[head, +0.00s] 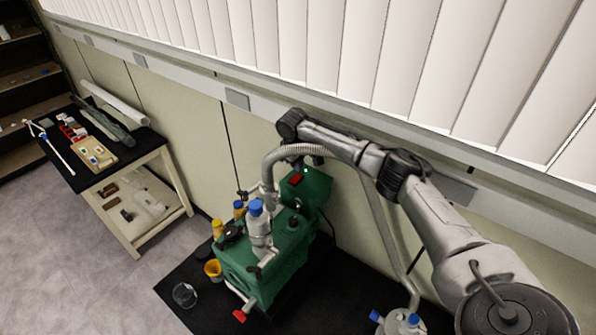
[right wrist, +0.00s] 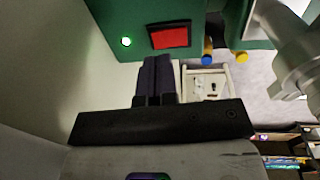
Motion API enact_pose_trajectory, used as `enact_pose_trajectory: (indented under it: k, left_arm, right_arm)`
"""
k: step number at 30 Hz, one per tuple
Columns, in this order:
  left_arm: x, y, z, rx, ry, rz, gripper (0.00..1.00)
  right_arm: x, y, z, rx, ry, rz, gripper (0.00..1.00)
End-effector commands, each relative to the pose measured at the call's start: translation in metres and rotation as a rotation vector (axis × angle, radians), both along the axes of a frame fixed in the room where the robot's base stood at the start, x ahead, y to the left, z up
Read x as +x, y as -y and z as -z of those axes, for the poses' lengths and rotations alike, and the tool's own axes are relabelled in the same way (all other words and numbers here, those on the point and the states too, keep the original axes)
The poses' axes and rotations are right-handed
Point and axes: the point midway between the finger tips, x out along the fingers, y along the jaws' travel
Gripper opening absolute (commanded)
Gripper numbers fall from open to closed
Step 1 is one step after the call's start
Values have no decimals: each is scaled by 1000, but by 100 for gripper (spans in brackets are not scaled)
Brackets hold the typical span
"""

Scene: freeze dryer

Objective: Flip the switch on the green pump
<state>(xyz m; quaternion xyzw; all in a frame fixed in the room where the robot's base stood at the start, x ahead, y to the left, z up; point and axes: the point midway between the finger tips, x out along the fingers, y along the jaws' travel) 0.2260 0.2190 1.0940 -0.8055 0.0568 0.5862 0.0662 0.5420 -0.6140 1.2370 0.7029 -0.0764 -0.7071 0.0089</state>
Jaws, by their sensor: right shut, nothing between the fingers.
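The green pump (head: 262,268) stands on a black mat by the wall. Its red switch (head: 296,180) is on the raised box at its back, and a small lit green lamp (head: 306,171) is beside it. In the right wrist view the red switch (right wrist: 170,37) sits in a dark frame, with the glowing green lamp (right wrist: 126,42) to its left. My right gripper (right wrist: 158,62) is shut and empty, its fingertips just below the switch in that view. I cannot tell whether they touch it. My left gripper is not in view.
A ribbed grey hose (head: 275,157) curves over the pump close to my right arm. A glass beaker (head: 185,295) and a yellow cup (head: 213,268) are by the pump's left side. A bench (head: 150,146) with tools stands further left; open floor lies between.

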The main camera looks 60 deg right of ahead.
Motion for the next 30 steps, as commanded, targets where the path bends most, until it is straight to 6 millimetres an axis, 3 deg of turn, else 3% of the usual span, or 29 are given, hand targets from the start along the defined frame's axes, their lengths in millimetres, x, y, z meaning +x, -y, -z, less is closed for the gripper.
enact_pose_trajectory:
  k: [10,25,30]
  left_arm:
    - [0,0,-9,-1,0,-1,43]
    - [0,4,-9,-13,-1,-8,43]
    - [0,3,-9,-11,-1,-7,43]
  right_arm:
    - [-1,4,37,-1,-2,0,0]
    - [-1,5,43,0,0,0,0]
    - [0,7,49,86,6,4,0]
